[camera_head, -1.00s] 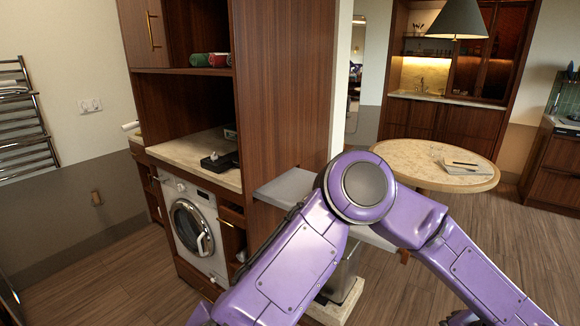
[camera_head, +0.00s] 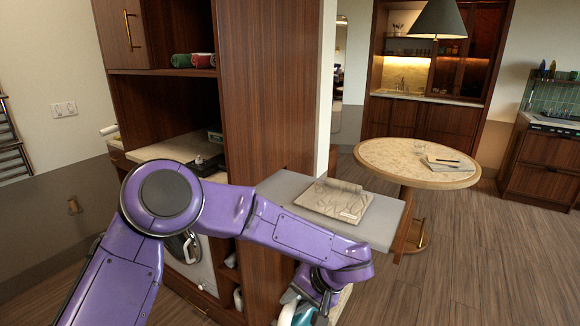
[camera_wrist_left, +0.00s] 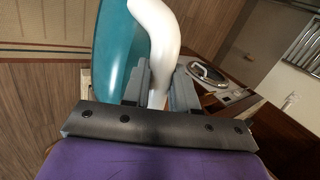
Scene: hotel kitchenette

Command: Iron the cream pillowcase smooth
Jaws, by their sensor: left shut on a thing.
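The cream pillowcase (camera_head: 335,198) lies wrinkled on the grey ironing board (camera_head: 283,187), with raised creases along its far side. My left gripper (camera_head: 318,290) is low at the bottom edge of the head view, nearer to me than the board and below its surface. It is shut on the white handle of a teal and white iron (camera_head: 300,314). In the left wrist view the iron's teal body (camera_wrist_left: 115,55) and white handle (camera_wrist_left: 155,40) show, with the fingers (camera_wrist_left: 157,88) on both sides of the handle. My right gripper is not in view.
A tall wooden cabinet (camera_head: 262,100) stands beside the board on its left. A round table (camera_head: 400,157) with papers stands beyond to the right. A washing machine shows partly behind my arm. The floor on the right is clear.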

